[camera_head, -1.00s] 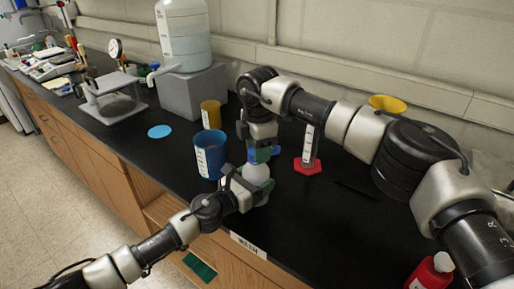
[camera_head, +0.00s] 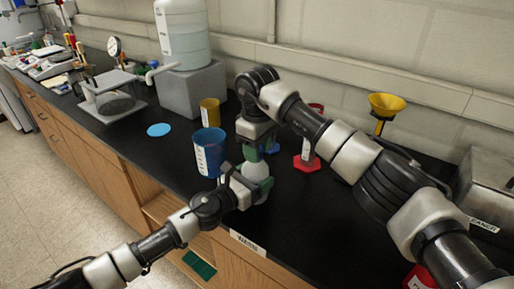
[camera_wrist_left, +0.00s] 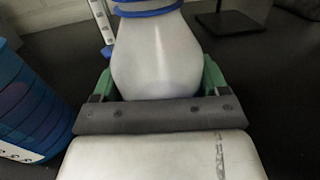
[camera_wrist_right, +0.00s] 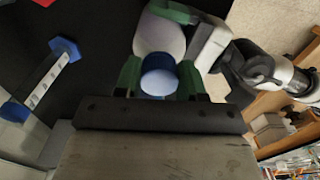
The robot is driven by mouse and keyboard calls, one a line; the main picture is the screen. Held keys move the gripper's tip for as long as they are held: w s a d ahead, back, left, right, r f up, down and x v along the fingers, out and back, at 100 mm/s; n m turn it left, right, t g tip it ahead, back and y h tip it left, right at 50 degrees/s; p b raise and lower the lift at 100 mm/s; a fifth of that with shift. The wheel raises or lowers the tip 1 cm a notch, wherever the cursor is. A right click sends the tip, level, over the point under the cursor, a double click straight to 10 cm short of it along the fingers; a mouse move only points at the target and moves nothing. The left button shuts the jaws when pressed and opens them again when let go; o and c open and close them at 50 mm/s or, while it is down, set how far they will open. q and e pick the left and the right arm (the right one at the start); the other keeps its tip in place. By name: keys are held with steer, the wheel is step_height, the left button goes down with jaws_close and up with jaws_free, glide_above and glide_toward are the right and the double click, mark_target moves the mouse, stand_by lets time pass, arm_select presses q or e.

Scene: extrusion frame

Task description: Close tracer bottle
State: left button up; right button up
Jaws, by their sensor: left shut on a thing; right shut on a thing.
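The tracer bottle has a white body, upright on the black bench; in the left wrist view its body (camera_wrist_left: 157,55) fills the space between my left gripper's fingers (camera_wrist_left: 158,82). My left gripper (camera_head: 252,178) is shut on the bottle body from the front left in the head view. My right gripper (camera_head: 262,150) comes down from above at the bottle's top. In the right wrist view, a blue cap (camera_wrist_right: 158,76) sits between the green fingers of my right gripper (camera_wrist_right: 160,80), over the white bottle (camera_wrist_right: 160,38). Whether the cap is seated on the neck is hard to tell.
A blue labelled cup (camera_head: 209,155) stands close left of the bottle, with a yellow cup (camera_head: 210,113) behind it. A cylinder on a red base (camera_head: 307,163) stands to the right. A yellow funnel (camera_head: 386,103) is farther back right. A blue disc (camera_head: 159,130) lies left.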

steer(key=shift+a+r, duration=0.1)
steer(key=o, duration=0.9)
steer(key=shift+r, duration=2.2)
steer(key=shift+c, duration=0.4)
